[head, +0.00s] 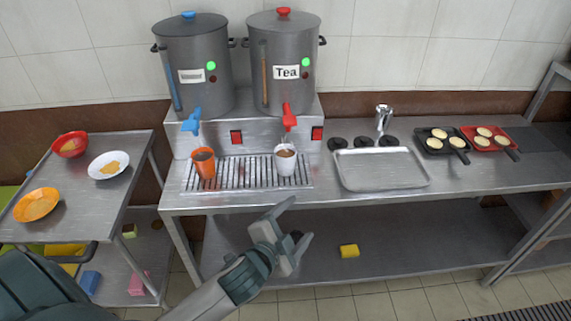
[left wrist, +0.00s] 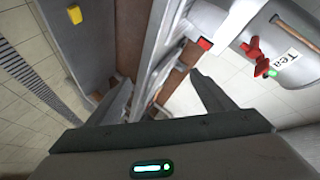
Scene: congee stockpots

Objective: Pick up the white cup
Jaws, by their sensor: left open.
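My left gripper (head: 299,219) is open and empty in front of the counter's edge, below and apart from the cup. The gripper also shows in the left wrist view (left wrist: 170,100), with its two fingers spread and nothing between them. I cannot make out the cup in the left wrist view. My right gripper is not in view.
An orange cup (head: 205,164) stands on the grate (head: 235,185) left of the white cup. Two stockpots (head: 194,50) (head: 285,85) stand behind. A metal tray (head: 380,170) lies to the right. A side table (head: 100,205) with bowls stands at left. A yellow sponge (head: 349,251) lies on the lower shelf.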

